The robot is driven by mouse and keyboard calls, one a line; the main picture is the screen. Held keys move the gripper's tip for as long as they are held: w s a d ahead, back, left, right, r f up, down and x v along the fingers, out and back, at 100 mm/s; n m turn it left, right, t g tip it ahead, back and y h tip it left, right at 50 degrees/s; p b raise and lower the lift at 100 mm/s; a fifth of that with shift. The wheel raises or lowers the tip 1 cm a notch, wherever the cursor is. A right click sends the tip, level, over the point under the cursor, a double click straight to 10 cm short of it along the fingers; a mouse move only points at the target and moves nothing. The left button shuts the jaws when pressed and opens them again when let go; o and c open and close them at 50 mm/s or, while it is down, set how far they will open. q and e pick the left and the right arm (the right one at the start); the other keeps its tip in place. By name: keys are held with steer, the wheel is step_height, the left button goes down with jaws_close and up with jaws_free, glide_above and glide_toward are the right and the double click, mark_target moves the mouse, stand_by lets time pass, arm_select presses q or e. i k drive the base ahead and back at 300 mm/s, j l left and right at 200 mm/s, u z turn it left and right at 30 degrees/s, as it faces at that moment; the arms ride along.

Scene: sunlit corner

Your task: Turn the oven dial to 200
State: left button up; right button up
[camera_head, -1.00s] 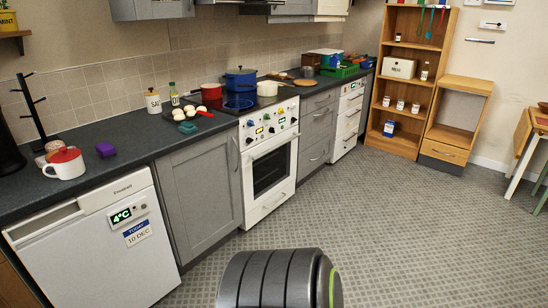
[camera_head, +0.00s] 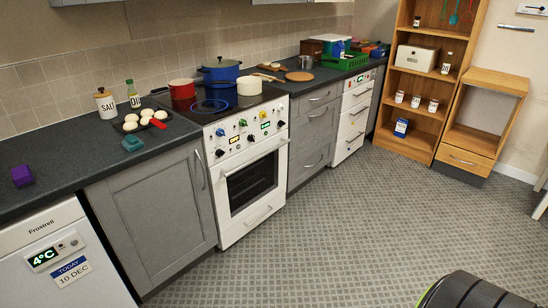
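The white oven (camera_head: 247,180) stands in the counter row left of the picture's middle, its door shut. Its control panel (camera_head: 245,131) carries several dark, blue and green knobs and small lit displays. The knob markings and display readings are too small to read. Neither of my grippers shows in the view.
On the hob are a red pan (camera_head: 182,89), a blue pot (camera_head: 221,76) and a white pot (camera_head: 249,86). A black tray of eggs (camera_head: 140,120) lies on the counter to the left. The patterned floor (camera_head: 330,225) before the oven is clear. A wooden shelf (camera_head: 436,48) stands at the back right.

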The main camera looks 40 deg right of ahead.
mark_target(219, 153)
steer(key=i+l, duration=0.1)
steer(key=l, duration=0.3)
steer(key=i+l, duration=0.1)
steer(key=l, duration=0.3)
steer(key=i+l+z, duration=0.1)
steer(key=l, duration=0.3)
steer(key=i+l, duration=0.15)
steer(key=l, duration=0.25)
steer(key=i+l, duration=0.15)
steer(key=l, duration=0.25)
steer(key=i+l+z, duration=0.1)
steer(key=l, duration=0.25)
steer(key=i+l, duration=0.15)
steer(key=l, duration=0.25)
